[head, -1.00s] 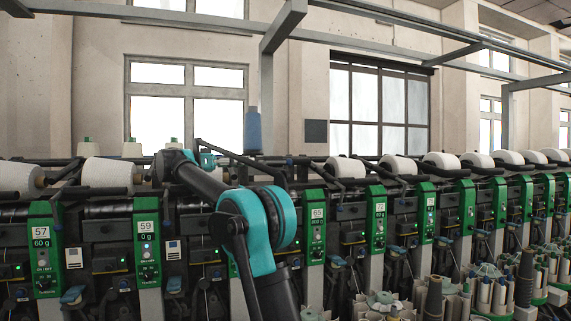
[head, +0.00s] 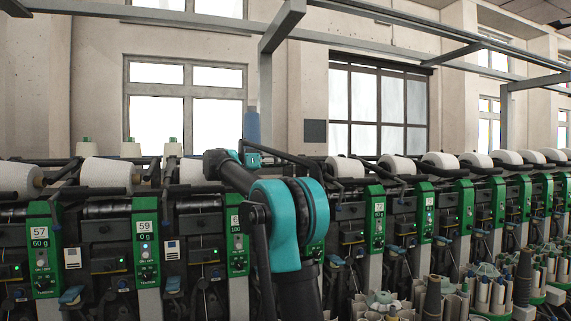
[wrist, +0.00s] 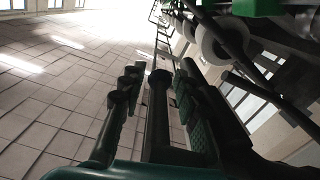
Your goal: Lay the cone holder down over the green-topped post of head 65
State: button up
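My gripper is at the far end of my teal and black arm, with a small teal part of it (head: 250,158) showing in the head view. In the wrist view two dark fingers (wrist: 158,95) stand apart, with a dark round-ended rod (wrist: 159,115) between them; I cannot tell whether they grip it. A black bent bar (head: 283,155), possibly the cone holder, slopes down to the right beside my gripper. My arm covers the number plate of head 65; only a green strip of its panel (head: 317,250) shows. I cannot make out its green-topped post.
Winding heads stand in a tight row, with green panels for heads 57 (head: 41,240) and 59 (head: 147,240) to the left. White cones (head: 345,168) lie along the top. Overhead beams (head: 284,25) cross above.

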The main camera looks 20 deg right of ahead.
jog(key=shift+c, duration=0.6)
grip_shut()
